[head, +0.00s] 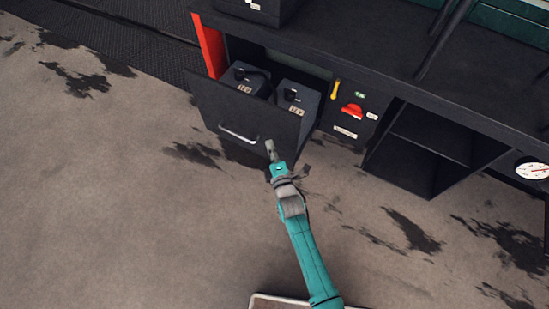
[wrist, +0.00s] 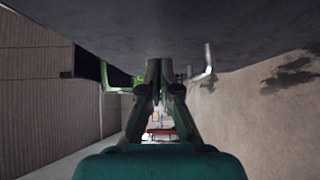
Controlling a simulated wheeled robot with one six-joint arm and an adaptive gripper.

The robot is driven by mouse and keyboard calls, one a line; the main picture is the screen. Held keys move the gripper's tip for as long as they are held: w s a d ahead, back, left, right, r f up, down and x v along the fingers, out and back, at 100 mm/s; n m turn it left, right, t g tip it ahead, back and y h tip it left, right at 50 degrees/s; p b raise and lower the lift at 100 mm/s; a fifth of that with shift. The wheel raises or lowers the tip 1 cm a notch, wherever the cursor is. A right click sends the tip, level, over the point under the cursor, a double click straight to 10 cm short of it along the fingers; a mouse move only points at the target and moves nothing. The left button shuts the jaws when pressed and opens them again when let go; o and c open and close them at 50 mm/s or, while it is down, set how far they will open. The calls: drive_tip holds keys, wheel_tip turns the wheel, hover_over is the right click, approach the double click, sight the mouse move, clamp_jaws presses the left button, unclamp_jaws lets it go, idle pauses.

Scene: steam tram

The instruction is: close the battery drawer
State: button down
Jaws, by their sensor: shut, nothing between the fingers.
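The battery drawer (head: 240,118) is pulled out of the dark cabinet in the head view, with a metal bar handle (head: 238,134) on its front. Two dark boxy batteries (head: 244,78) (head: 296,103) stand inside it. My gripper (head: 270,145) is shut and empty, in front of the right part of the drawer front, right of the handle. In the wrist view the shut fingers (wrist: 159,68) point toward a dark surface (wrist: 170,25), apparently the drawer front, with a handle-like metal piece (wrist: 208,62) to their right. I cannot tell whether the fingertips touch it.
A red panel (head: 208,45) edges the cabinet left of the drawer. Right of it is a panel with a red switch (head: 352,111) and a yellow lever (head: 335,89), then an open shelf (head: 430,140). A round gauge (head: 533,170) is at far right. The stained floor (head: 120,190) is clear.

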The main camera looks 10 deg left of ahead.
sight(274, 130)
drive_tip(key=shift+w+d, duration=0.25)
drive_tip(key=shift+w, duration=0.35)
drive_tip(key=shift+w+d, duration=0.2)
drive_tip(key=shift+w, duration=0.45)
drive_tip(key=shift+w+d, duration=0.25)
drive_tip(key=shift+w, duration=0.35)
drive_tip(key=shift+w, duration=0.1)
